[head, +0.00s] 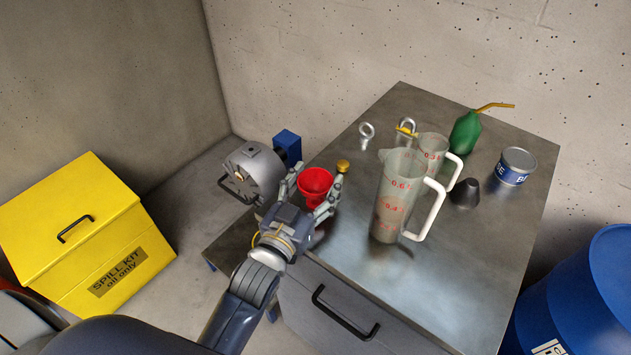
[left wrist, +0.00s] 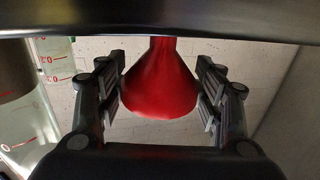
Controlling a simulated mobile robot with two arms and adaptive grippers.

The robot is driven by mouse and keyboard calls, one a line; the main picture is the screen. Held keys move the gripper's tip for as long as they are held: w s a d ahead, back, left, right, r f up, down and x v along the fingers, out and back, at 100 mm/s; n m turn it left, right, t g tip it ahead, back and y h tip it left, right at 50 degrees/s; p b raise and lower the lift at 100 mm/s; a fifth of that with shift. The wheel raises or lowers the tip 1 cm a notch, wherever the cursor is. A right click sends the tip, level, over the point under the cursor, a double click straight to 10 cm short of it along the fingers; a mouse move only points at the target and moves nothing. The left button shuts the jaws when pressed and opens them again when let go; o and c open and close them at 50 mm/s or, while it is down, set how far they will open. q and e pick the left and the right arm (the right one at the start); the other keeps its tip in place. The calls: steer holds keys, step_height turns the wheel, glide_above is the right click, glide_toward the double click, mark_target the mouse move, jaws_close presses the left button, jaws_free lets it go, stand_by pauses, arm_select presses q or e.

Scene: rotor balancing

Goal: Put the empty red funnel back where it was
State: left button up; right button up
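The red funnel (head: 315,182) is near the table's left edge in the head view, wide mouth up. My left gripper (head: 316,190) has a finger on each side of its cone and appears shut on it. In the left wrist view the funnel (left wrist: 160,85) sits between the finger pads (left wrist: 161,97), with its narrow spout toward the top of the picture. The spout's end is hidden there, and I cannot tell whether it touches anything below. My right gripper is in neither view.
Two graduated jugs (head: 389,200) (head: 432,150) stand right of the funnel. A brass cap (head: 343,166) is close behind it and a grey motor-like unit (head: 256,170) is to its left. A green oil can (head: 465,134), dark cone (head: 465,194) and tin (head: 514,167) stand farther right. The table's front right is clear.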

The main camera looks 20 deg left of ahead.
arm_select(q)
steer(key=shift+o, duration=0.7)
steer(key=shift+s+r, duration=0.1)
steer(key=s, duration=0.3)
steer(key=s+a+b, duration=0.1)
steer(key=s, duration=0.6)
steer(key=shift+a, duration=0.15)
steer(key=shift+s+a+b, duration=0.1)
steer(key=shift+s+b, duration=0.25)
steer(key=shift+s, duration=0.5)
